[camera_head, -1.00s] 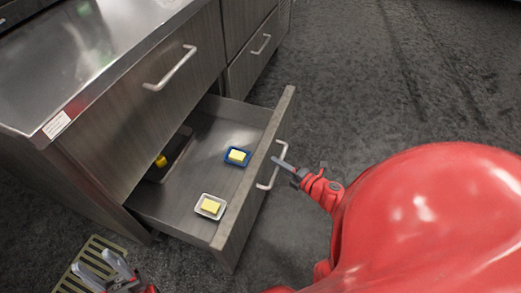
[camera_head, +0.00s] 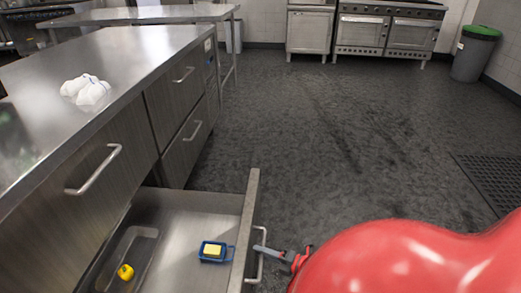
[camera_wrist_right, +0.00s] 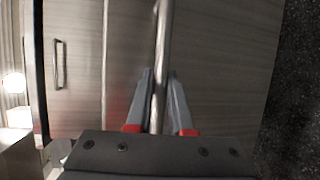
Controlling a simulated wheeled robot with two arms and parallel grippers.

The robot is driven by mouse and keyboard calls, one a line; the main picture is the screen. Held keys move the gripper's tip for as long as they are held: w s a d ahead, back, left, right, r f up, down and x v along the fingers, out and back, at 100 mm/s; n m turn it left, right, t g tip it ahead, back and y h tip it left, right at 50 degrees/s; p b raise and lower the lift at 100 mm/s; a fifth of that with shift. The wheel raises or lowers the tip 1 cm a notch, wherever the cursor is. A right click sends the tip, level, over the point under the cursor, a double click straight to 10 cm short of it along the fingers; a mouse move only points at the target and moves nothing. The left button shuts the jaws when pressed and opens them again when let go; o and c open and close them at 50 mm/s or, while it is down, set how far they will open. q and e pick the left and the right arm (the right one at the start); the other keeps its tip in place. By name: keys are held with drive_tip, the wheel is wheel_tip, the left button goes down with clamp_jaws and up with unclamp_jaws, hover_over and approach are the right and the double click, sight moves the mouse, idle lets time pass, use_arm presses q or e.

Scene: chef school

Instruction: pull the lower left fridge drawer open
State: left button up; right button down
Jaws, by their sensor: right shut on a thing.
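The lower left fridge drawer (camera_head: 180,207) stands pulled well out from the steel counter unit in the head view, with its front panel (camera_head: 245,225) apart from the cabinet. Its metal bar handle (camera_head: 262,268) is on the outer face. My right gripper (camera_head: 262,249) is at this handle. In the right wrist view the handle (camera_wrist_right: 163,35) runs between the two fingers of my right gripper (camera_wrist_right: 160,78), which is shut on it. My left gripper is out of view.
Inside the drawer are a blue dish (camera_head: 211,252) with a yellow block and a tray (camera_head: 143,238) with a yellow item. The closed upper drawer (camera_head: 95,185) is above. White items (camera_head: 86,89) lie on the counter. Open dark floor (camera_head: 330,140) stretches right and ahead.

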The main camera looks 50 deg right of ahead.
drive_tip(key=c, duration=0.8)
unclamp_jaws()
drive_tip(key=shift+s, duration=0.1)
drive_tip(key=p+v, duration=0.3)
drive_tip(key=v, duration=1.4)
drive_tip(key=shift+s+d+f, duration=0.1)
